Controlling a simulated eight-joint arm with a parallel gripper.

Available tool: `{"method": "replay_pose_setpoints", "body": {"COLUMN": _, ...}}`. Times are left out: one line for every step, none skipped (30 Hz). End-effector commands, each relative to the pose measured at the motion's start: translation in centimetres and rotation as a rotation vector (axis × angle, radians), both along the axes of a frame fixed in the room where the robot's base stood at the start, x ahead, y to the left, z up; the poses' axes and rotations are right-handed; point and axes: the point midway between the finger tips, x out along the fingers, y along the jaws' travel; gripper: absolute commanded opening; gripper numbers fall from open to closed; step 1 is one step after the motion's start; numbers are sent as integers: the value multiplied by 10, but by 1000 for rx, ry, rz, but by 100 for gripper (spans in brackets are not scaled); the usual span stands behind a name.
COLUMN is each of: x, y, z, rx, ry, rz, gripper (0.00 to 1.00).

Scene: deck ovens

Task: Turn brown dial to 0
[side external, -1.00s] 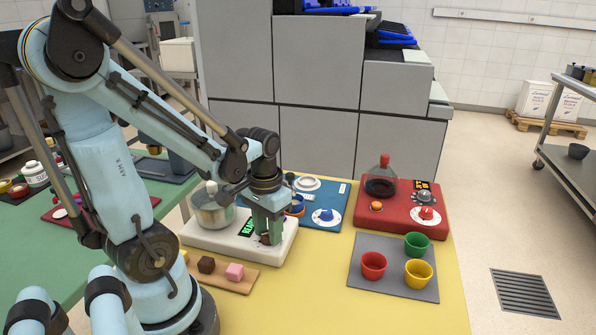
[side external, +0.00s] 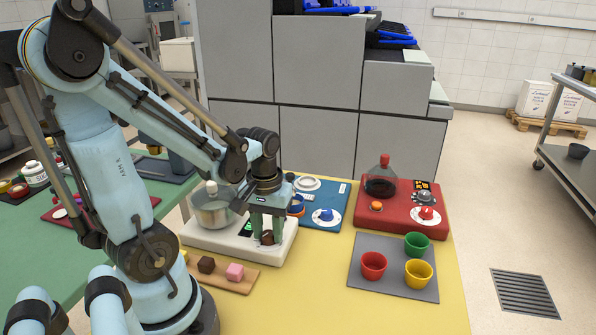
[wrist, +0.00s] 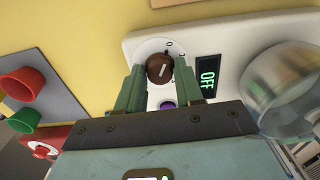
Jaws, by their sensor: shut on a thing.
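The brown dial (wrist: 160,68) sits on a round white scale on the white appliance (side external: 212,240). In the wrist view its white pointer line slants up and right, roughly toward the 0 mark. My gripper (wrist: 158,75) is shut on the dial, one green finger on each side. In the side view the dial (side external: 267,238) shows brown between the fingers of my gripper (side external: 267,241). The display (wrist: 208,77) beside the dial reads OFF in the wrist view. A purple part (wrist: 167,105) shows between the fingers, partly hidden.
A pot (side external: 212,212) stands on the appliance, left of my gripper. A blue device (side external: 341,201) with a blue dial and a red device (side external: 405,222) with a flask stand to the right. Cups sit on a grey mat (side external: 362,279). A wooden board (side external: 213,285) with small blocks lies in front.

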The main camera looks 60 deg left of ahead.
Motion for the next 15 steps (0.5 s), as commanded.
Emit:
{"method": "replay_pose_setpoints", "body": {"x": 0, "y": 0, "z": 0, "rx": 1, "ry": -4, "rz": 1, "gripper": 6}}
{"method": "replay_pose_setpoints", "body": {"x": 0, "y": 0, "z": 0, "rx": 1, "ry": -4, "rz": 1, "gripper": 6}}
{"method": "replay_pose_setpoints", "body": {"x": 0, "y": 0, "z": 0, "rx": 1, "ry": -4, "rz": 1, "gripper": 6}}
{"method": "replay_pose_setpoints", "body": {"x": 0, "y": 0, "z": 0, "rx": 1, "ry": -4, "rz": 1, "gripper": 6}}
{"method": "replay_pose_setpoints", "body": {"x": 0, "y": 0, "z": 0, "rx": 1, "ry": -4, "rz": 1, "gripper": 6}}
{"method": "replay_pose_setpoints", "body": {"x": 0, "y": 0, "z": 0, "rx": 1, "ry": -4, "rz": 0, "gripper": 6}}
{"method": "replay_pose_setpoints", "body": {"x": 0, "y": 0, "z": 0, "rx": 1, "ry": -4, "rz": 0, "gripper": 6}}
{"method": "replay_pose_setpoints", "body": {"x": 1, "y": 0, "z": 0, "rx": 1, "ry": -4, "rz": 0, "gripper": 39}}
{"method": "replay_pose_setpoints", "body": {"x": 0, "y": 0, "z": 0, "rx": 1, "ry": -4, "rz": 0, "gripper": 45}}
{"method": "replay_pose_setpoints", "body": {"x": 0, "y": 0, "z": 0, "rx": 1, "ry": -4, "rz": 0, "gripper": 50}}
{"method": "replay_pose_setpoints", "body": {"x": 0, "y": 0, "z": 0, "rx": 1, "ry": -2, "rz": 0, "gripper": 54}}
{"method": "replay_pose_setpoints", "body": {"x": 0, "y": 0, "z": 0, "rx": 1, "ry": -2, "rz": 0, "gripper": 60}}
{"method": "replay_pose_setpoints", "body": {"x": 0, "y": 0, "z": 0, "rx": 1, "ry": -2, "rz": 0, "gripper": 61}}
{"method": "replay_pose_setpoints", "body": {"x": 0, "y": 0, "z": 0, "rx": 1, "ry": -2, "rz": -1, "gripper": 61}}
{"method": "replay_pose_setpoints", "body": {"x": 0, "y": 0, "z": 0, "rx": 0, "ry": -1, "rz": -1, "gripper": 61}}
